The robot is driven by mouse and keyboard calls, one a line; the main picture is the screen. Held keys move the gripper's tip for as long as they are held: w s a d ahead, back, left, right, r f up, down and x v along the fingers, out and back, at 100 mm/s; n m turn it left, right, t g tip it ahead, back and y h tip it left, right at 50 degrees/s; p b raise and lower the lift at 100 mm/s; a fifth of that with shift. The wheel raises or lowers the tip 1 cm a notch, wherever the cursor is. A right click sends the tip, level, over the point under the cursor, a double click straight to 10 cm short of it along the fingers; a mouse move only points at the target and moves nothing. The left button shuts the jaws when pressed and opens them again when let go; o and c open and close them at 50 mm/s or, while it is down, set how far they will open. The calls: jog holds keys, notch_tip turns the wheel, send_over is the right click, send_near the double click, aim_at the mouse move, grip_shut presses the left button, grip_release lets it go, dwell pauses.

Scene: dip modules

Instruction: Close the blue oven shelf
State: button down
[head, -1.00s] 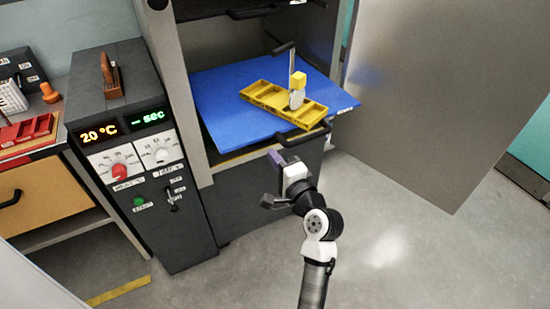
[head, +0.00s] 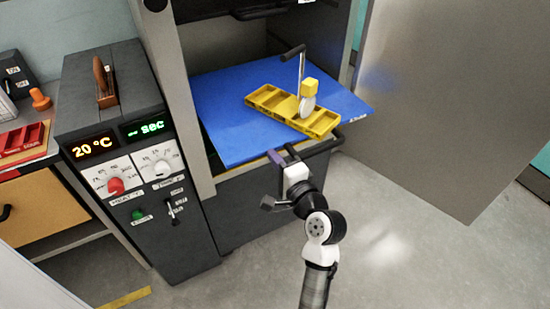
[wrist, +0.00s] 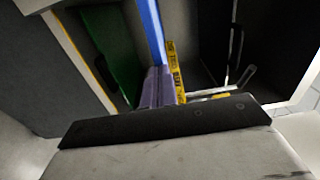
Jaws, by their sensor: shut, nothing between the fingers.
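The blue oven shelf (head: 225,110) is pulled out of the oven and carries a yellow tray (head: 268,97) with a yellow cube and a pale round piece. A black handle (head: 325,146) sits at the shelf's front. In the wrist view the shelf shows as a narrow blue strip (wrist: 150,25). My gripper (head: 282,154) has purple fingers and is at the shelf's front edge, left of the handle. Its fingers show shut and empty in the wrist view (wrist: 156,86), close to the blue strip. I cannot tell whether they touch the shelf.
The large grey oven door (head: 440,110) stands open on the right. A dark control panel (head: 150,190) with dials and displays stands on the left, beside a workbench with a drawer (head: 50,210). The floor in front on the right is clear.

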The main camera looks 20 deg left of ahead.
aim_at(247, 121)
dwell(0.3)
jog(key=p+x, duration=0.2)
jog(key=x, duration=2.7)
jog(key=shift+w+a, duration=0.25)
jog(key=shift+a, duration=0.05)
jog(key=shift+w+a+r, duration=0.1)
jog(key=shift+r, duration=0.3)
jog(key=shift+r, duration=0.1)
jog(key=shift+s+d+f, duration=0.25)
jog(key=shift+f, duration=0.15)
jog(key=b+v, duration=0.2)
jog(key=v, duration=1.1)
jog(key=shift+f, duration=0.1)
jog(key=shift+s+d, duration=0.15)
